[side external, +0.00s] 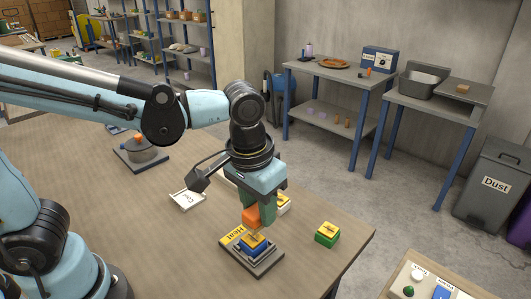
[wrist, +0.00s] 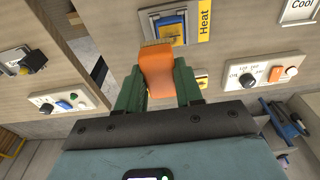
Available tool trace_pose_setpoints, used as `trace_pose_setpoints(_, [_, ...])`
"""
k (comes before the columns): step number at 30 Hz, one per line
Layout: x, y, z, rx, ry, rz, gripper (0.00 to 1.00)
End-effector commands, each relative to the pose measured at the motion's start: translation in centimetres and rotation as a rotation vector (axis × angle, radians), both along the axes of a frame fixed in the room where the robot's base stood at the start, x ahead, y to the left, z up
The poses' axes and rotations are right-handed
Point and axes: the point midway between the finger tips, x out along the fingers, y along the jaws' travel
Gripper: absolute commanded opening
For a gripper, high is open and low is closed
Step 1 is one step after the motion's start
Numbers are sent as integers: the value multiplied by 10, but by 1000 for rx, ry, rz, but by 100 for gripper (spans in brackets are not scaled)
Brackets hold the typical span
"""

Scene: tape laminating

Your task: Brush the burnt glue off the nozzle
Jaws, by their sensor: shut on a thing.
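My gripper (side external: 258,208) points down and its green fingers are shut on an orange block-like piece (side external: 251,217). The orange piece also shows in the wrist view (wrist: 157,68), between the fingers. The blue block shows in the wrist view (wrist: 171,27), partly behind the orange piece. I cannot tell which part is the nozzle or see burnt glue; contact is unclear.
A green and yellow block (side external: 327,234) stands right of the plate. Another yellow piece (side external: 284,203) is partly hidden behind my gripper.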

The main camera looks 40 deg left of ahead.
Motion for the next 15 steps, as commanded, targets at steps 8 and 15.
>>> trace_pose_setpoints(8, [0, 0, 19, 0, 0, 0, 7])
trace_pose_setpoints(15, [0, 0, 19, 0, 0, 0, 7])
